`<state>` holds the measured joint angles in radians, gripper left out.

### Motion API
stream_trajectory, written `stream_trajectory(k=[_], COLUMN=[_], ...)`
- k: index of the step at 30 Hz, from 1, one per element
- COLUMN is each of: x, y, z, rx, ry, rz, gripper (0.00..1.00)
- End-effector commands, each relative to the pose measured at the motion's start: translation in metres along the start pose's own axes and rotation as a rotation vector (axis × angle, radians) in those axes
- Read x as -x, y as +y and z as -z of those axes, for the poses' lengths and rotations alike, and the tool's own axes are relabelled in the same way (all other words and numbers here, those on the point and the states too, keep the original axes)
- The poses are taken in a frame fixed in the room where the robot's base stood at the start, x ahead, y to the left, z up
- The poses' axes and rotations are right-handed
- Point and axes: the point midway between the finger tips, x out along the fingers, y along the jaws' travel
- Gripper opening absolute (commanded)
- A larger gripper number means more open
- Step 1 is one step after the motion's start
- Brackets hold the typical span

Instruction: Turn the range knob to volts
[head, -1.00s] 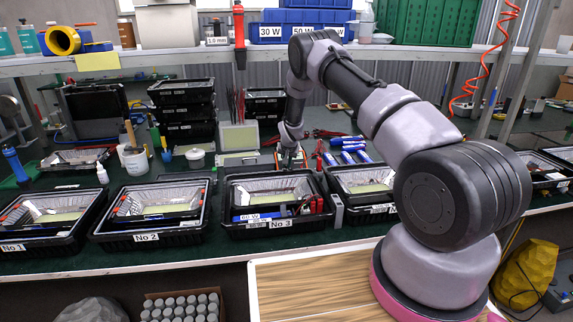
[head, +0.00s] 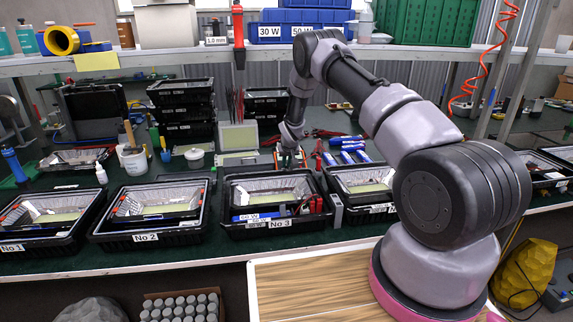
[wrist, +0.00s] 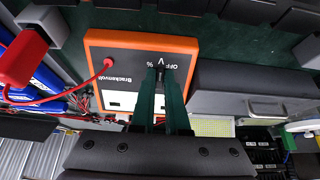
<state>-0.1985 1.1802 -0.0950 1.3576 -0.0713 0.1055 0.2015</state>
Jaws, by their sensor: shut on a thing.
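The meter (wrist: 120,70) has an orange case and a dark face lettered "Brackmvolt", shown upside down in the wrist view. Its range markings (wrist: 162,65) read OFF, V and % around the fingertips. My gripper (wrist: 162,74) has its two green fingers close together at these markings, shut on the range knob. The knob is mostly hidden by the fingers, so its pointer setting cannot be read. In the head view my gripper (head: 290,160) reaches down to the meter behind bin No 3 (head: 270,228); the meter is mostly hidden there.
A red lead plugs into the meter's face. A grey box (wrist: 245,88) stands right beside the meter in the wrist view. Blue-handled tools (head: 350,150) lie to its right in the head view. Bins No 1 and No 2 (head: 150,228) stand along the front edge.

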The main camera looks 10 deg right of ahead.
Motion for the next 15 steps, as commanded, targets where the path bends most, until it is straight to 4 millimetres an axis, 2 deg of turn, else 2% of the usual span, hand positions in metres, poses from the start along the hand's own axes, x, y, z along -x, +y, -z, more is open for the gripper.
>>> stream_trajectory(k=[6, 7, 9, 15], x=[0.0004, 0.0004, 0.0004, 0.0001], y=[-0.0002, -0.0001, -0.0002, -0.0001], z=[0.0008, 0.0008, 0.0007, 0.0003], rx=[0.000, -0.001, -0.001, -0.001], ry=[0.001, 0.001, 0.001, 0.001], rz=[0.000, 0.000, 0.000, 0.000], gripper=[0.00, 0.20, 0.42, 0.42])
